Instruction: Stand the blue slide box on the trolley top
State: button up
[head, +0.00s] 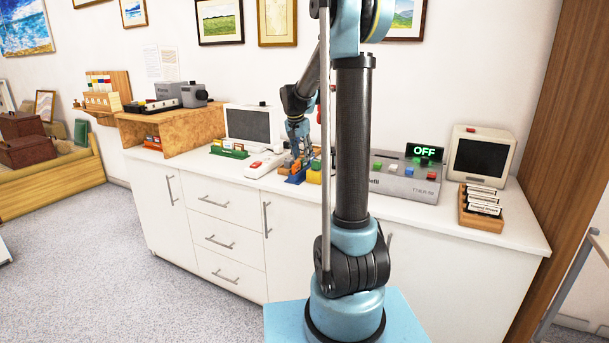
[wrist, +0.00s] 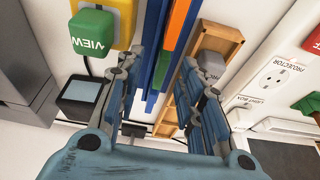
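The blue slide box (head: 295,179) stands on the white counter in the head view, with orange and green inside it. My gripper (head: 298,158) points down just above it, partly hiding it. In the wrist view the blue walls (wrist: 154,45) run between the fingers of my gripper (wrist: 161,62), with orange and green strips between the walls. The fingers are spread, one to each side; I cannot tell whether they touch the box. No trolley top is clearly visible; a pale surface (head: 601,247) on metal legs is cut off at the right edge.
A yellow box (head: 314,177) stands close right of the blue one. A white switch unit (head: 262,166) is to the left. A grey console (head: 404,182) reading OFF and a wooden slide tray (head: 481,212) stand right. Green and yellow blocks (wrist: 93,32) are near in the wrist view.

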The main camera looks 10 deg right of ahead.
aim_at(303, 159)
jog(key=shift+x, duration=3.15)
jog(key=shift+w, duration=0.1)
grip_shut()
